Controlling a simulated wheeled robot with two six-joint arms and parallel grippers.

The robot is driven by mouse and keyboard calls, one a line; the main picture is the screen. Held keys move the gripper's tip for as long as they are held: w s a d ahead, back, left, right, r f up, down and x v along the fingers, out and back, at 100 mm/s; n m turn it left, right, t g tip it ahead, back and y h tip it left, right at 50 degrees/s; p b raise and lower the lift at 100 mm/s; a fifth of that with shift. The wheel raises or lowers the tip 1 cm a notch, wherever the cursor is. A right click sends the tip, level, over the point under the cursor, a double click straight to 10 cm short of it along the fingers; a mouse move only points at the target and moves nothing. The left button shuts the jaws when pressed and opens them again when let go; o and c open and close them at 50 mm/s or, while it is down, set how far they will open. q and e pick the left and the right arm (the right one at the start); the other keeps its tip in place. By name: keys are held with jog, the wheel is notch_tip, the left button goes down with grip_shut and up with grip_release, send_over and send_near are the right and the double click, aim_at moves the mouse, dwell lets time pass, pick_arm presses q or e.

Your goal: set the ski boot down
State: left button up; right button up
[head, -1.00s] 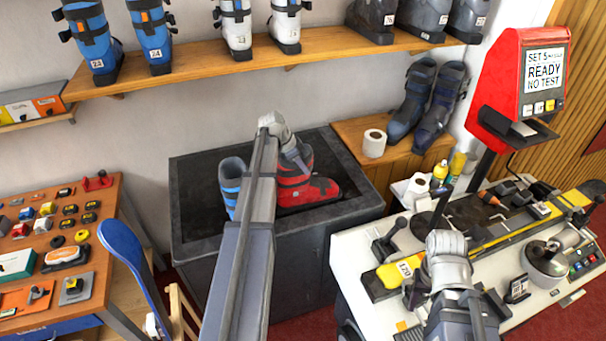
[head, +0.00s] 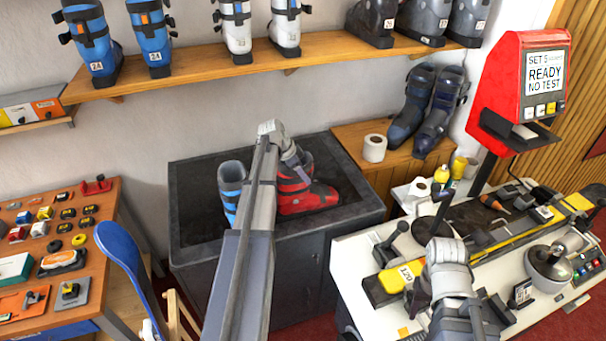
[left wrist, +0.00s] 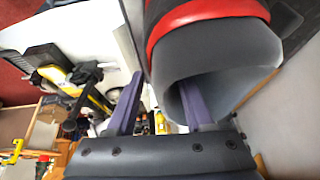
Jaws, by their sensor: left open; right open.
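The red ski boot (head: 322,194) with a dark cuff stands upright on the dark top of the cabinet (head: 350,208), partly hidden behind my left arm. My left gripper (head: 297,165) is at the boot's cuff. In the left wrist view, the red-banded grey cuff (left wrist: 215,45) fills the upper right. There, my left gripper (left wrist: 160,85) is open: one finger reaches into the cuff opening and the other is outside, apart from the shell. My right arm is at the lower right in the head view, but its jaws are hidden.
A blue boot (head: 231,178) stands left of the red one, partly behind my arm. A paper roll (head: 374,148) and dark boots (head: 424,110) are on the wooden ledge to the right. The white bench (head: 350,262) holds a yellow ski device. A boot shelf (head: 200,75) runs above.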

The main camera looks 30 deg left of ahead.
pick_arm(q)
jog(key=shift+r, duration=0.1)
jog(key=p+v, duration=1)
jog(key=v, duration=0.1)
jog(key=shift+w+d, duration=0.1)
jog(key=shift+s+a+r+p, duration=0.25)
jog(key=shift+s+r+p, duration=0.05)
jog(key=shift+r+p, duration=0.25)
jog(key=shift+d+f, duration=0.1)
jog(key=s+d+f+n+g, duration=0.1)
jog(key=s+d+g, duration=0.15)
jog(key=d, duration=0.85)
jog(key=s+d+f+g, duration=0.1)
jog(key=s+d, duration=0.2)
jog(key=d, duration=0.8)
jog(key=s+d+n+g+y, duration=0.1)
jog(key=s+d+n+y, duration=0.2)
jog(key=s+d, duration=1.4)
jog(key=shift+d+n+y, duration=0.25)
jog(key=shift+n+y, duration=0.05)
jog(key=shift+y, duration=0.3)
